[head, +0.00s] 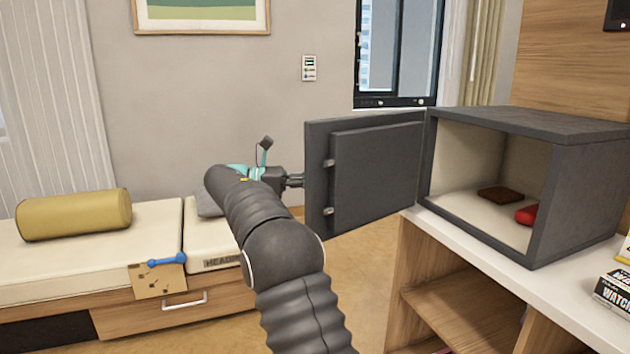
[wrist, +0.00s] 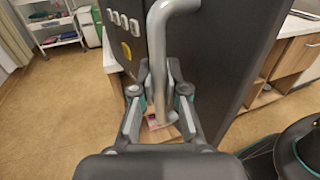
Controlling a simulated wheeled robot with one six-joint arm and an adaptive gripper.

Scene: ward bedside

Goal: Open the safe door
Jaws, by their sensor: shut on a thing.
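The grey safe (head: 590,180) stands on a white-topped cabinet at the right of the head view. Its door (head: 375,165) is swung wide open to the left, its inner face with two bolts towards the camera. My gripper (wrist: 158,85) is shut on the door handle (wrist: 165,30), a bent grey bar on the outer face of the door. In the head view the door hides the handle and the fingertips. The door also fills the upper middle of the wrist view (wrist: 225,60), with round buttons at its left.
A brown flat item (head: 500,194) and a red item (head: 527,214) lie inside the safe. A box (head: 612,292) stands on the cabinet top (head: 470,250). A bed (head: 80,240) with a yellow bolster (head: 75,214) is at left. The floor left of the cabinet is clear.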

